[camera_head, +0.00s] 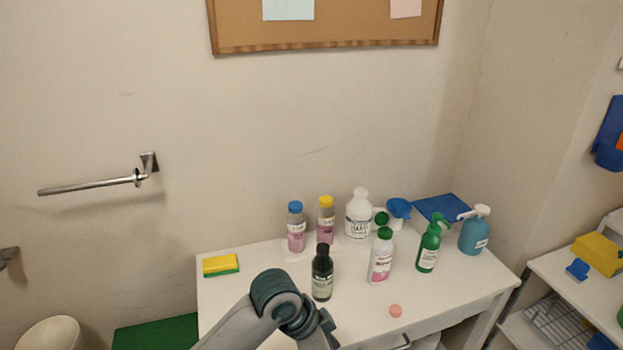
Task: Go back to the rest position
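My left arm (262,308) comes in from the lower left and bends over the front of the white table (452,300). Its dark end, with the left gripper (322,330), is at the bottom edge of the view, in front of the dark bottle (322,272). The fingers are too unclear to tell if they are open or shut, and I see nothing held. My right arm and gripper are not in view.
Several bottles stand on the table, among them a green pump bottle (429,246) and a blue one (474,232). A yellow-green sponge (221,264) lies at the left. A towel bar (95,186) is on the wall. A shelf (560,275) stands right.

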